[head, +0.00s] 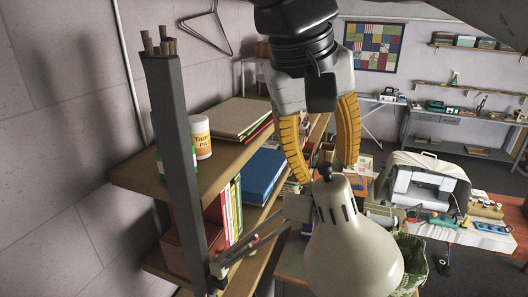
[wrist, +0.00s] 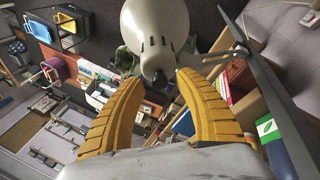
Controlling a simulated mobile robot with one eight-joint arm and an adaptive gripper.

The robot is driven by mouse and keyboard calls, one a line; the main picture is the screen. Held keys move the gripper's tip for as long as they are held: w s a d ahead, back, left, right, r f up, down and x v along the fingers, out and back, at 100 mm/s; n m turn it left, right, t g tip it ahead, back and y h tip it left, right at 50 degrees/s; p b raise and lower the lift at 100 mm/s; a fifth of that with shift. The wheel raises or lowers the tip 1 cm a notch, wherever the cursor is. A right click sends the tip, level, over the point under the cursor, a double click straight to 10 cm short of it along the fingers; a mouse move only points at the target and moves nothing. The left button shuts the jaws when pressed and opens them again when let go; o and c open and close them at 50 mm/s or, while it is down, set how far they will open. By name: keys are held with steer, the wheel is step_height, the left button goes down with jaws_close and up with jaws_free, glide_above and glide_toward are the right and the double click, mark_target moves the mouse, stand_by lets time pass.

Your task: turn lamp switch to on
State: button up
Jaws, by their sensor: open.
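The lamp (head: 355,255) has a cream, bell-shaped shade on a jointed arm at the lower middle of the head view. A small dark knob, seemingly its switch (head: 326,170), sits on top of the shade. My gripper (head: 325,174) is open above the shade, its two yellow fingers pointing down on either side of the knob. In the wrist view the shade (wrist: 158,30) is at the top middle, and the dark knob (wrist: 160,82) shows between the fingertips. Gaps appear between knob and fingers; contact is hard to tell. The knob's on or off position cannot be read.
A dark grey post (head: 178,150) stands left of the lamp. A wooden shelf (head: 150,178) behind it holds a white tub (head: 200,137), a stack of folders and several books. A sewing machine (head: 425,188) sits on a table at the right.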

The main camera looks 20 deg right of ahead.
steer(key=v, duration=1.1)
steer(key=shift+r, duration=0.3)
steer(key=shift+a, duration=0.1)
